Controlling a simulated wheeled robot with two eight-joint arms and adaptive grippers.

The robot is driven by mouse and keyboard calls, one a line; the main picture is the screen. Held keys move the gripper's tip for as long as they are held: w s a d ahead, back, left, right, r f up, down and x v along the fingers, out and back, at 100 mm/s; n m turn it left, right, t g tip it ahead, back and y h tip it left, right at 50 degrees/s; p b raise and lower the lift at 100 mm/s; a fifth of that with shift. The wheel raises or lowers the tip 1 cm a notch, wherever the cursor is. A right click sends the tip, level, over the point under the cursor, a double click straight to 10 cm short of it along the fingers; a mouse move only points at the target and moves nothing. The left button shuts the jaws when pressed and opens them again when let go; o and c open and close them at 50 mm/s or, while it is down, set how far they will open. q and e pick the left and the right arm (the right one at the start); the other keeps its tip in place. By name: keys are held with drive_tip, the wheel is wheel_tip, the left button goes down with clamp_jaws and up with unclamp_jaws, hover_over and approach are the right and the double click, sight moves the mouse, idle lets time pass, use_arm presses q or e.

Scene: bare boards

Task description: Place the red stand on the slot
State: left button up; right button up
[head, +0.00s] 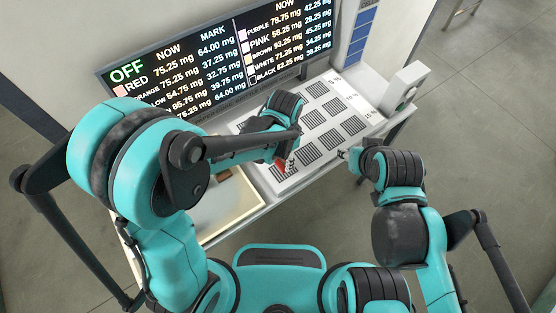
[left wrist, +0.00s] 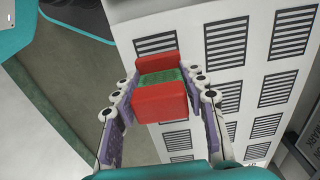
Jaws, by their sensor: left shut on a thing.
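The red stand (left wrist: 160,103) has red ends and a green middle in the left wrist view. It sits between the fingers of my left gripper (left wrist: 162,92), which is shut on it. In the head view a red part of the stand (head: 281,165) shows beside my left gripper (head: 284,164), over the near left part of the white board. The board (head: 325,128) carries rows of dark striped slots, such as this slot (left wrist: 156,44). Whether the stand touches the board is unclear. My right gripper (head: 343,154) is by the board's right edge; its jaws are too small to read.
A shallow cream tray (head: 222,207) lies left of the board, partly behind my left arm. A dark screen (head: 215,62) with coloured names and weights stands behind. A white device (head: 404,88) stands at the right end of the table. Grey floor lies beyond.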

sight(283, 164)
use_arm(q)
wheel_tip(283, 164, down, 3)
drive_tip(key=shift+s+f+b, duration=0.1)
drive_tip(key=shift+b, duration=0.9)
drive_tip(key=shift+d+f, duration=0.1)
drive_tip(key=shift+f, duration=0.2)
drive_tip(key=shift+w, duration=0.2)
drive_tip(key=shift+s+r, duration=0.15)
drive_tip(key=o, duration=1.2)
use_arm(e)
drive_tip(key=f, duration=0.2)
drive_tip(key=w, duration=0.1)
drive_tip(key=shift+d+f, duration=0.25)
drive_tip(key=shift+f, duration=0.15)
